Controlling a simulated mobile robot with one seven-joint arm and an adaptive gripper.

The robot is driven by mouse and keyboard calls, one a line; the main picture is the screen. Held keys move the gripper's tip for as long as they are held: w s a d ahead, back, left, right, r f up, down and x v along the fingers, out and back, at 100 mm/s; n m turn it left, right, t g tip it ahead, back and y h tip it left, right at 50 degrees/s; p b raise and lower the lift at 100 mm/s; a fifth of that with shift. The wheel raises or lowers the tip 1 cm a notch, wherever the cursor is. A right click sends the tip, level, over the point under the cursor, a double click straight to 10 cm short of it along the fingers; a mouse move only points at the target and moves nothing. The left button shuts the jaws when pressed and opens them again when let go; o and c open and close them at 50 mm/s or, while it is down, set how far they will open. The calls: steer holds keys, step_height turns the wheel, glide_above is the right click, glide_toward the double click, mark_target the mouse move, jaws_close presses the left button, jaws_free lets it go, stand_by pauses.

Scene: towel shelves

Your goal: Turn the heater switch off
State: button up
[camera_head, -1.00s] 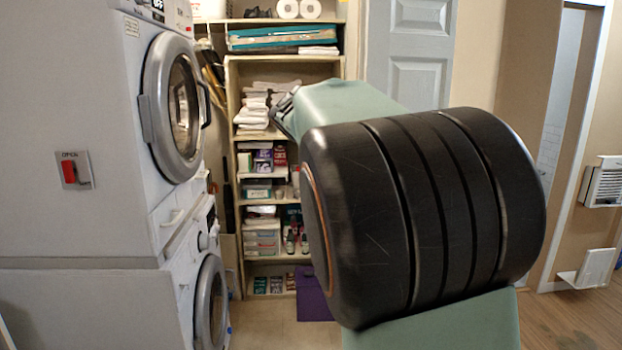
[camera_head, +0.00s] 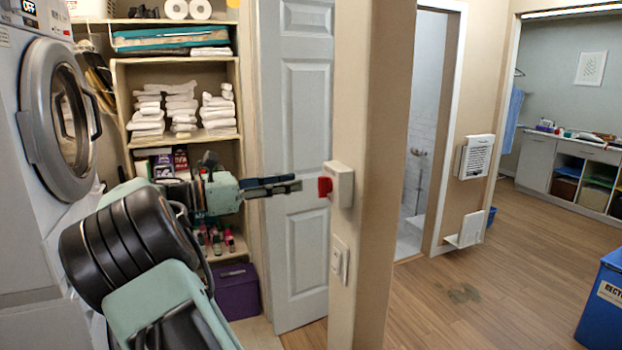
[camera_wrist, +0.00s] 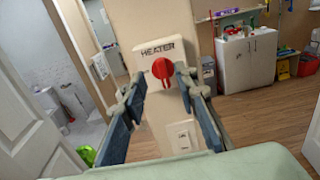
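The heater switch is a white box (camera_head: 343,184) with a red knob (camera_head: 324,187) on the face of a wall end, right of centre in the head view. In the wrist view, the box (camera_wrist: 145,60) reads "HEATER", and its round red knob (camera_wrist: 163,68) has a grip bar that runs roughly up and down. My gripper (camera_head: 299,186) points right at the knob, with a small gap in the head view. In the wrist view, my gripper (camera_wrist: 158,82) is open, one finger on each side of the knob. I cannot tell whether the fingers touch it.
A white light switch (camera_head: 339,260) sits below the heater box on the same wall end. Shelves with towels (camera_head: 180,108) and stacked washers (camera_head: 62,120) are on the left. Open wooden floor (camera_head: 480,290) lies to the right.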

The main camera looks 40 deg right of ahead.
mark_target(324, 187)
steer(key=x, duration=0.6)
steer(key=shift+d+p, duration=0.2)
steer(key=shift+p, duration=0.15)
steer(key=shift+c, duration=0.3)
jaws_close()
